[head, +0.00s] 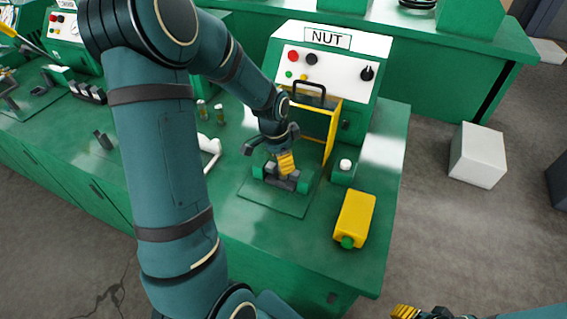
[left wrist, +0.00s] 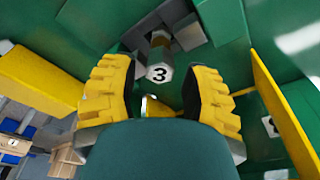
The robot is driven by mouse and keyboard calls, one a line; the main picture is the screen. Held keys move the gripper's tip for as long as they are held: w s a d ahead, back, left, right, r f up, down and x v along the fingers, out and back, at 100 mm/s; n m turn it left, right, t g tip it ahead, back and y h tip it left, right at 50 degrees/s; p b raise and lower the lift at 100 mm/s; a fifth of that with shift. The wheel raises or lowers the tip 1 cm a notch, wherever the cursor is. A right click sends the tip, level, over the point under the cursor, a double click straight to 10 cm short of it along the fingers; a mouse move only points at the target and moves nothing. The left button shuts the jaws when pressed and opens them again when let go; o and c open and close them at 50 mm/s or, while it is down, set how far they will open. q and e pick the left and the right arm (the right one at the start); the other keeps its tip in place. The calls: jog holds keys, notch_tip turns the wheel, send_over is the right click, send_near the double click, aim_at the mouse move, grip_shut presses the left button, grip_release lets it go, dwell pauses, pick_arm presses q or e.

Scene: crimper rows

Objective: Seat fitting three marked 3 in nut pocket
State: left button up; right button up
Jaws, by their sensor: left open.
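Fitting three (left wrist: 160,73), a grey hexagonal piece with a black 3 on its end face, shows in the left wrist view. It stands between grey blocks of the nut pocket (left wrist: 192,30); I cannot tell how deep it sits. In the head view the pocket's grey blocks (head: 281,180) lie on a green plate before the machine labelled NUT (head: 331,39). My left gripper (head: 275,155) is over the pocket, its yellow-padded fingers (left wrist: 160,92) apart on either side of the fitting and not closed on it. My right gripper (head: 420,313) shows only partly at the bottom edge.
A yellow guard frame (head: 333,125) stands just right of my left gripper. A white curved part (head: 211,147) lies left. The bench front is clear.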

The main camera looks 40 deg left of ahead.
pick_arm(q)
notch_tip(320, 180, up, 9)
jog(key=s+p, duration=0.1)
jog(key=p, duration=0.1)
jog(key=shift+a, duration=0.25)
jog(key=shift+s+r, duration=0.1)
